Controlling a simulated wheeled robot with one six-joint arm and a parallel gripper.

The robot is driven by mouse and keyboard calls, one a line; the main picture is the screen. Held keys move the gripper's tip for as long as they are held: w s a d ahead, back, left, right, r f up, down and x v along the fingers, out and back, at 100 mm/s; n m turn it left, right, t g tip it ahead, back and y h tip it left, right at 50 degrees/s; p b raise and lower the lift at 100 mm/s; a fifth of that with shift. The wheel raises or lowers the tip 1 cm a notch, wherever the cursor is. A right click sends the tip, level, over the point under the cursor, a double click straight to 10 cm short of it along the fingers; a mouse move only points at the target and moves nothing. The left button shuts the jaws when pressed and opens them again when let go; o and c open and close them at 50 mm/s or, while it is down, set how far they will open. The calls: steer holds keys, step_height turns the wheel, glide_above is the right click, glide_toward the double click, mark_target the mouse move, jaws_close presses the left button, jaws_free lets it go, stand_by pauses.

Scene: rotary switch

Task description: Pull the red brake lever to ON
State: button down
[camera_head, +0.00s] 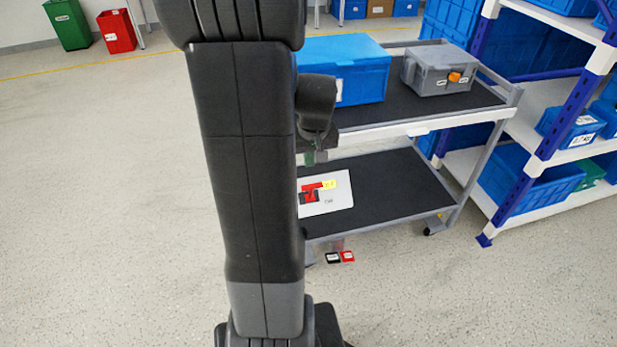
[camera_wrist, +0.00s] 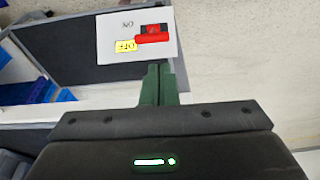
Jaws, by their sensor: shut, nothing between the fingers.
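The red brake lever (camera_head: 310,187) sits on a white plate (camera_head: 335,205) with a yellow label (camera_head: 329,183), partly hidden behind my arm in the head view. In the wrist view the plate (camera_wrist: 108,50) appears upside down. The red lever bar (camera_wrist: 152,38) lies beside the yellow label, which reads OFF (camera_wrist: 126,46); black ON lettering (camera_wrist: 127,24) is on the plate's other side. My gripper (camera_wrist: 158,68) has green fingers pressed together, empty, pointing towards the plate's edge near the lever. They do not appear to touch it. In the head view the gripper (camera_head: 313,157) is small and partly hidden.
Blue-and-white shelving (camera_head: 545,150) stands at right. Open floor (camera_head: 100,200) lies at left.

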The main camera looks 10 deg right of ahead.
steer(key=shift+w+d+f+b, duration=0.2)
steer(key=shift+w+d+f, duration=0.1)
steer(key=shift+w+f, duration=0.25)
steer(key=shift+w+d+f+b, duration=0.15)
steer(key=shift+w+d+f, duration=0.2)
steer(key=shift+w, duration=0.35)
steer(key=b, duration=0.2)
glide_toward(311, 192)
steer(key=w+f, duration=0.4)
steer(key=f, duration=0.1)
steer(key=shift+w+f, duration=0.2)
steer(key=shift+f+t+b, duration=0.15)
steer(key=shift+t+b, duration=0.15)
steer(key=shift+b, duration=0.3)
steer(key=shift+s, duration=0.3)
steer(key=shift+b, duration=0.3)
